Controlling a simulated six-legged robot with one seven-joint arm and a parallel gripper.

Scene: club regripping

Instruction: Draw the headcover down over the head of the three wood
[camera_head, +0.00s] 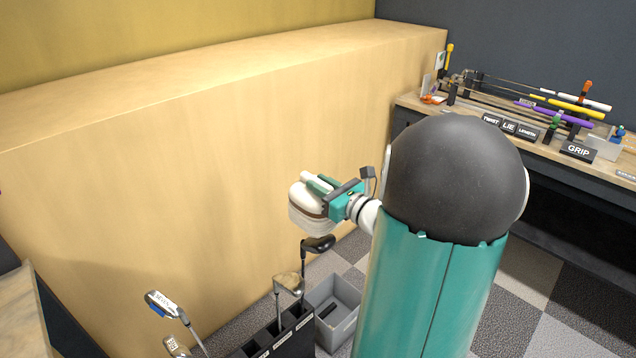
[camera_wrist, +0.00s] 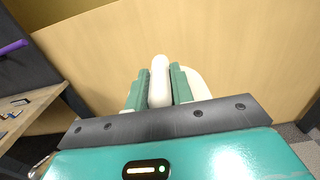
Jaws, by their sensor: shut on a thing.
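The headcover (camera_head: 305,206) is cream with a brown band and hangs from my gripper (camera_head: 322,184) in the head view. My gripper is shut on its upper part. In the wrist view the green fingers of my gripper (camera_wrist: 160,88) pinch a cream ridge of the headcover (camera_wrist: 160,75), with more of it showing to the right. Below the headcover, a black wood head (camera_head: 318,244) on a dark shaft stands up from the club rack (camera_head: 282,338). It looks like the three wood, but I cannot read a label on it. The headcover appears above and apart from it.
A silver club head (camera_head: 289,284) stands close to the black one in the rack. Two irons (camera_head: 162,303) stand at lower left. A grey bin (camera_head: 338,312) sits right of the rack. A tan wall-like block (camera_head: 200,170) rises behind. A workbench (camera_head: 560,150) with grips and clubs stands right.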

